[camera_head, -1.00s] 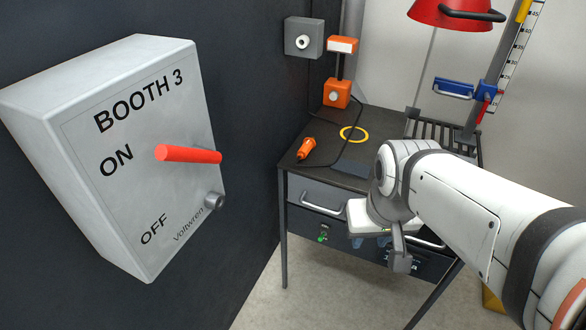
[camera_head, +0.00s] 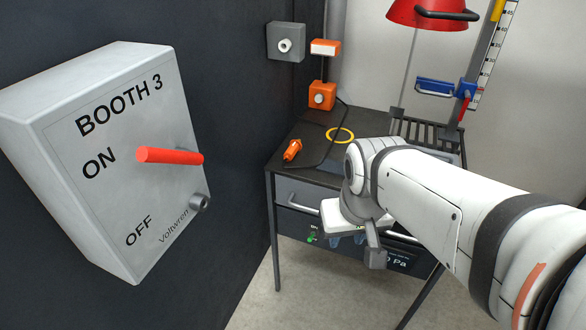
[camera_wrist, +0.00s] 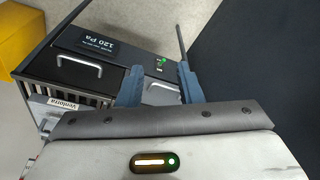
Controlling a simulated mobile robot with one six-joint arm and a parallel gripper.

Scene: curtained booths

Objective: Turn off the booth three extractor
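A grey switch box (camera_head: 60,120) marked BOOTH 3 is mounted on the dark wall at the left of the head view. Its red lever (camera_head: 168,156) sticks out level with the ON label; OFF is lower on the face. My gripper (camera_wrist: 159,84) is open and empty in the wrist view, its two blue-grey fingers apart. In the head view it hangs in front of the workbench, right of the box and well apart from it, its fingers partly hidden. A unit under the bench shows a 120 Pa display (camera_wrist: 97,44) and a green light (camera_wrist: 162,62).
The dark workbench (camera_head: 300,160) carries an orange tool (camera_head: 292,150) and a yellow ring (camera_head: 340,135). A grey wall box (camera_head: 285,42) and a red lamp (camera_head: 432,12) are above. A yellow object (camera_wrist: 20,45) stands on the floor. Space before the switch box looks clear.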

